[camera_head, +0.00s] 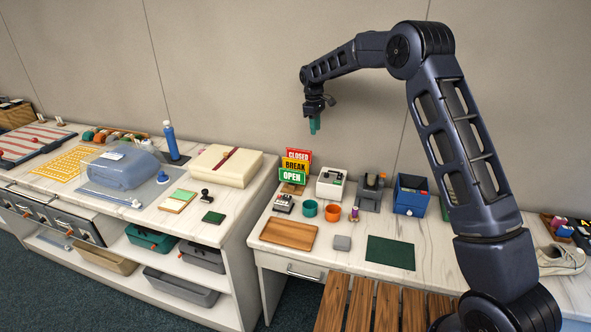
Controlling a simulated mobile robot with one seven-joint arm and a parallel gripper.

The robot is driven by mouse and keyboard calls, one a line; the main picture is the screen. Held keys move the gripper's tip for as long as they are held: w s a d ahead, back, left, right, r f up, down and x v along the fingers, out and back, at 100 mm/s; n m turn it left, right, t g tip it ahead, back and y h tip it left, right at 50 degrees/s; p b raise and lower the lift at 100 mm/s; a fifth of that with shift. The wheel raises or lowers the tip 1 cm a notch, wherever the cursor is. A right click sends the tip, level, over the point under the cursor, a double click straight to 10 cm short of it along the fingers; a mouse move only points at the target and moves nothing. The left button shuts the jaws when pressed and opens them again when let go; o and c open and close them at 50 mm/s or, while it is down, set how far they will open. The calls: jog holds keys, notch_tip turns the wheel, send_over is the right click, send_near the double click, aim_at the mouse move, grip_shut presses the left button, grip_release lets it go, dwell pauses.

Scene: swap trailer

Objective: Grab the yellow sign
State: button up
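The yellow sign (296,165) reads BREAK. It stands in a small rack on the desk, between a red CLOSED sign (298,154) behind and above it and a green OPEN sign (291,177) in front and below. Its lower part is hidden by the green sign.
Right of the signs stand a white device (331,184), a grey machine (369,192) and a blue box (410,195). Teal (309,208) and orange (333,212) cups stand in front. A wooden tray (288,234) and green mat (390,252) lie nearer. A higher counter (246,205) is at left.

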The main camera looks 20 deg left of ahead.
jog(key=a+f, duration=0.2)
jog(key=a+f+n, duration=0.1)
jog(key=a+f, duration=0.2)
jog(key=s+a+f+n, duration=0.1)
jog(key=a+f, duration=0.2)
jog(key=shift+a+f, duration=0.1)
jog(key=shift+a, duration=0.1)
jog(key=shift+s+a+f, duration=0.1)
jog(key=shift+f, duration=0.15)
send_over(296, 164)
notch_tip(296, 164, down, 5)
jog(key=shift+f, duration=2.75)
jog(key=shift+f, duration=0.25)
grip_shut()
